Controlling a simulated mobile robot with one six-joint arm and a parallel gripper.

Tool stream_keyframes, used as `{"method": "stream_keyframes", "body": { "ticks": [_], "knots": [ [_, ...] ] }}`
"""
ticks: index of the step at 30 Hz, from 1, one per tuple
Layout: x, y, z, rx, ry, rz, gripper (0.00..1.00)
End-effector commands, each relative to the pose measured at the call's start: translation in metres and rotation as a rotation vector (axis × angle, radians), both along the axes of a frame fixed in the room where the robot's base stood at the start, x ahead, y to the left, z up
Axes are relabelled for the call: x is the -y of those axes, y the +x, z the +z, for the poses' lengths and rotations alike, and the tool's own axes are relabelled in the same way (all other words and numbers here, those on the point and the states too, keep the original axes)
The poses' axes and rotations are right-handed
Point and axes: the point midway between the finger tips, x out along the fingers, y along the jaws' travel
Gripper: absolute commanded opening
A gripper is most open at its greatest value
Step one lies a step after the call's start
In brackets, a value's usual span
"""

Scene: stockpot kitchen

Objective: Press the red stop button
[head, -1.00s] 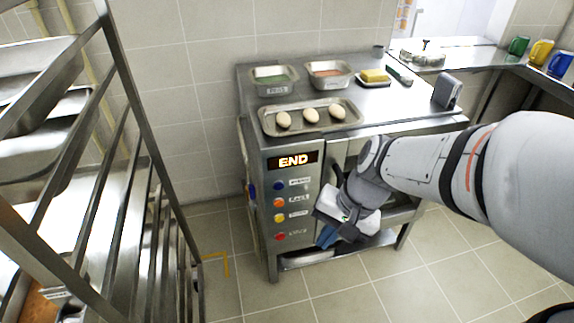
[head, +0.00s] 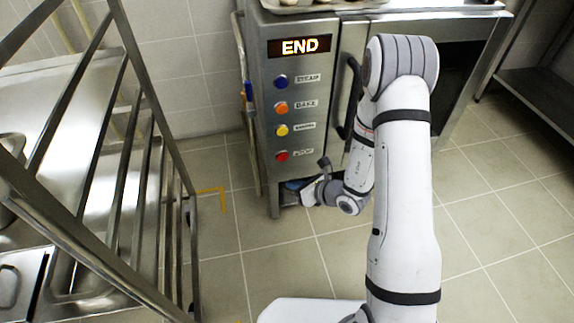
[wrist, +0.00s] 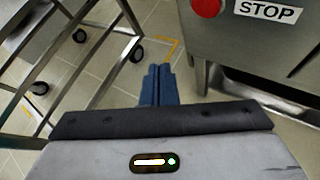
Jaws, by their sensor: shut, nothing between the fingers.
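The red stop button (head: 282,156) is the lowest of a column of buttons on the steel oven's front panel in the head view. In the wrist view the red button (wrist: 207,7) shows at the top edge, left of a white label reading STOP. My gripper is small and partly hidden by my wrist in the head view, low in front of the panel. In the wrist view my gripper (wrist: 160,72) has its blue fingers together and empty. The fingertips are below and left of the button, apart from it.
A lit display (head: 299,46) reads END above blue (head: 281,82), orange (head: 281,108) and yellow (head: 281,131) buttons. The oven door handle (head: 352,100) is right of the panel. A steel rack (head: 150,190) stands at left. Tiled floor lies between.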

Motion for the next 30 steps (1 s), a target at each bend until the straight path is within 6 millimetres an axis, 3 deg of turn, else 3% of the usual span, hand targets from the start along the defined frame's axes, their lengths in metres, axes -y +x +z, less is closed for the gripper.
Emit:
{"method": "stream_keyframes", "body": {
  "ticks": [3, 16, 30],
  "knots": [
    [0.002, 0.001, -0.007, -0.01, 0.002, -0.023, 0.0],
    [0.0, 0.007, -0.006, -0.009, 0.001, -0.019, 0.0],
    [-0.017, 0.066, -0.006, -0.007, 0.001, -0.018, 0.0]
  ]
}}
